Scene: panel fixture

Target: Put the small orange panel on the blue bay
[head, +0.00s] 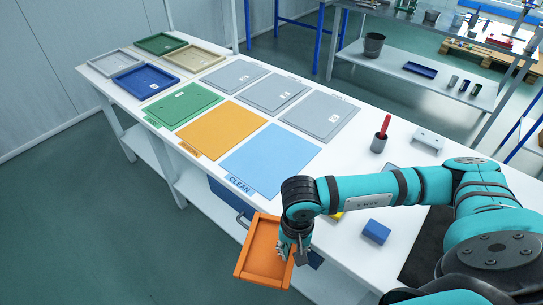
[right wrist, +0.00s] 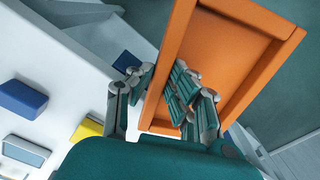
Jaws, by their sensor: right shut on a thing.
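The small orange panel (head: 260,250) is a shallow tray with a raised rim. My right gripper (head: 286,252) is shut on its right edge in the head view. The panel is tilted and held out past the table's front edge, in front of the blue bay and apart from it. In the right wrist view the panel (right wrist: 235,45) stands between and behind the fingers (right wrist: 172,92). The blue bay (head: 270,160) is a flat light-blue mat labelled CLEAN, and it is bare. My left gripper is not in view.
Left of the blue bay lie an orange bay (head: 222,130) and a green panel or bay (head: 183,106). Several grey panels (head: 318,117) lie behind.

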